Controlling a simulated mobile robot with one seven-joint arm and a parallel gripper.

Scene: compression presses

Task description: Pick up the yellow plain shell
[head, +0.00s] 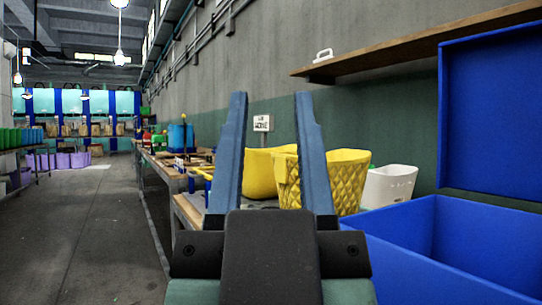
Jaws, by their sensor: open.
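The yellow plain shell (260,172) is smooth and rounded and stands on a work surface ahead, seen between my fingers. The left finger overlaps its left edge, and a yellow quilted shell (348,177) covers part of its right side. My gripper (270,97) has two long blue fingers spread apart and pointing up in the picture, with nothing between them. It is in front of the shells, and I see no contact with them. The exact distance cannot be told.
A white shell (389,185) stands right of the quilted one. A large blue bin (430,238) with a raised lid or panel fills the right. A wooden shelf (415,45) is above. Benches with clutter run along the wall. The floor aisle (85,225) at left is clear.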

